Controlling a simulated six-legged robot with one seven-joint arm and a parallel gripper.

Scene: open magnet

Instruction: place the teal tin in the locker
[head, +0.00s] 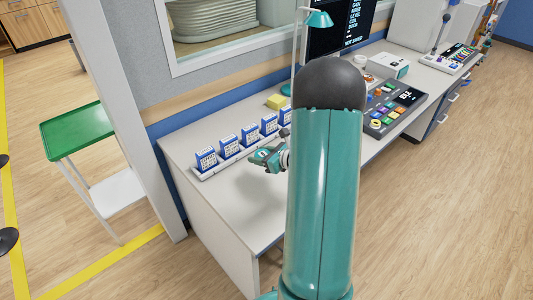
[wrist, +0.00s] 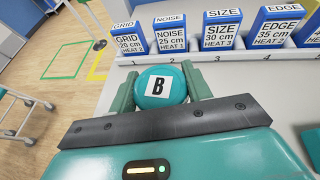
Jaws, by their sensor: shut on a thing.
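The teal tin (wrist: 160,84) is round, with a white label marked B on its face. In the wrist view it sits between the two fingers of my gripper (wrist: 162,88), which is shut on it. In the head view my gripper (head: 266,157) is above the white desk, just in front of a row of blue and white boxes. The tin is too small there to make out clearly, and my arm covers part of the desk. I cannot pick out a locker in either view.
The blue and white boxes (head: 229,146) stand in a white rack along the desk (head: 222,196). A green-topped trolley (head: 77,130) stands left, beyond a pale post. Open floor lies at right.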

